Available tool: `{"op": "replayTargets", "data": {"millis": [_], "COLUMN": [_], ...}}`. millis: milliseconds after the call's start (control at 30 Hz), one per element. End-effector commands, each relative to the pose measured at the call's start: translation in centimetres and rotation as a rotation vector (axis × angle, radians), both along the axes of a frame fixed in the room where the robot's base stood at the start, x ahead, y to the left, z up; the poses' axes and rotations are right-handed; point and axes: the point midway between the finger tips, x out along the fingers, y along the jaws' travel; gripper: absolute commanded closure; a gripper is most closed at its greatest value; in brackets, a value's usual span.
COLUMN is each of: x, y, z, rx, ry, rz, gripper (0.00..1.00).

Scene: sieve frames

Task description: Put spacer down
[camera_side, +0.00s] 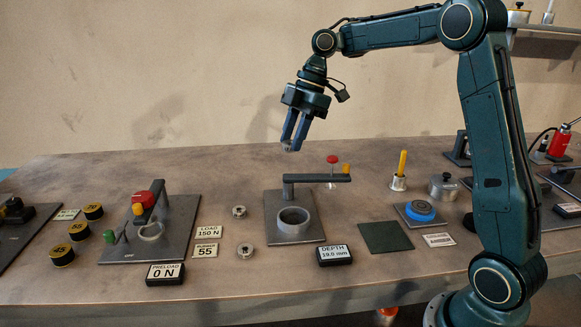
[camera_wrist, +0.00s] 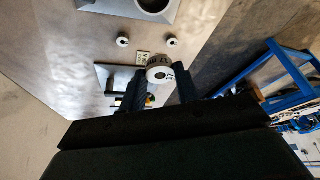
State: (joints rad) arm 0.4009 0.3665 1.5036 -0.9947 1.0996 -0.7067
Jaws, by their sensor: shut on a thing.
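My gripper (camera_side: 290,146) is high above the bench, over the back edge of the depth station, with its fingers pointing down. It is shut on a pale ring-shaped spacer (camera_wrist: 158,74), which shows between the two fingertips in the wrist view. Dark marks on the spacer's face are too small to read surely. In the side view only a small grey bit of it shows at the fingertips. Two similar small rings lie apart on the bench, one farther back (camera_side: 239,211) and one nearer the front (camera_side: 245,251).
The depth station plate (camera_side: 273,236) carries a round cup (camera_side: 293,219) and a raised arm (camera_side: 316,179). A display (camera_side: 335,255) reads 19.0 mm. A load station (camera_side: 176,232) stands left, a dark green pad (camera_side: 386,237) right. Bare bench surrounds the two loose rings.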

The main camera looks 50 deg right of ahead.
Motion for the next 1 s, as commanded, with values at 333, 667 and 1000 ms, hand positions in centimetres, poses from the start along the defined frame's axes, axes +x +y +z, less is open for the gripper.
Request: {"op": "replayTargets", "data": {"millis": [333, 667, 1000], "x": [-0.8, -0.8, -0.8], "y": [-0.6, -0.5, -0.5], "z": [-0.1, -3.1, -9.7], "rx": [0.001, 0.001, 0.002], "ry": [0.0, 0.003, 0.004], "rz": [-0.005, -0.006, -0.006], "gripper": [0.93, 0.93, 0.93]}}
